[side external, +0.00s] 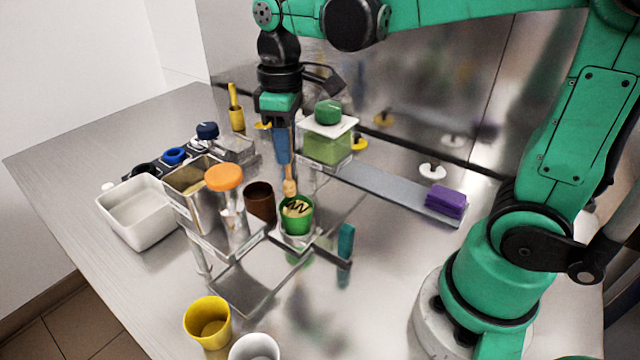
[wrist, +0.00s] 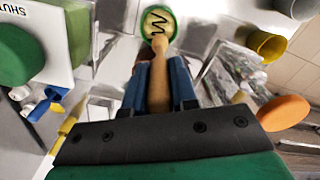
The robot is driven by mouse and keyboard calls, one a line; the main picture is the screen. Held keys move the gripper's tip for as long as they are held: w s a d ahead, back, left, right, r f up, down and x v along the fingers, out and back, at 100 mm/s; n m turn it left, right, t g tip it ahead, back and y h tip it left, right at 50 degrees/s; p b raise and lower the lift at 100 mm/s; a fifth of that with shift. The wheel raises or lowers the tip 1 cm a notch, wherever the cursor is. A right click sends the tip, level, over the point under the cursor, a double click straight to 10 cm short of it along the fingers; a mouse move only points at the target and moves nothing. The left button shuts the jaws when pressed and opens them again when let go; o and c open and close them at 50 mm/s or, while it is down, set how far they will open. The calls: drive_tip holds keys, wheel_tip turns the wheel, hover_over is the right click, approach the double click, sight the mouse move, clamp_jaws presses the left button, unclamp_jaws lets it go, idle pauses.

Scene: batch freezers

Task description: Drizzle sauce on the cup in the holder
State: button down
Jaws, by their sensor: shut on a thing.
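A green cup (side external: 299,222) stands in a holder (side external: 298,241) near the middle of the table. Its pale filling carries a dark zigzag of sauce, which also shows on the cup in the wrist view (wrist: 158,12). My gripper (side external: 283,160) has blue fingers shut on a tan wooden tool (side external: 290,187), held pointing down over the cup. The tool also shows between the fingers in the wrist view (wrist: 158,80). Its lower end overlaps the cup's back rim in the side view; I cannot tell whether they touch. A brown cup (side external: 260,201) stands just left of the holder.
An orange-capped container (side external: 224,180) and a white tub (side external: 140,211) are on the left. A yellow cup (side external: 208,320) and a white cup (side external: 255,348) are in front. A purple block (side external: 445,202) lies right.

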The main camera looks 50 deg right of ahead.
drive_tip(key=shift+r, duration=3.55)
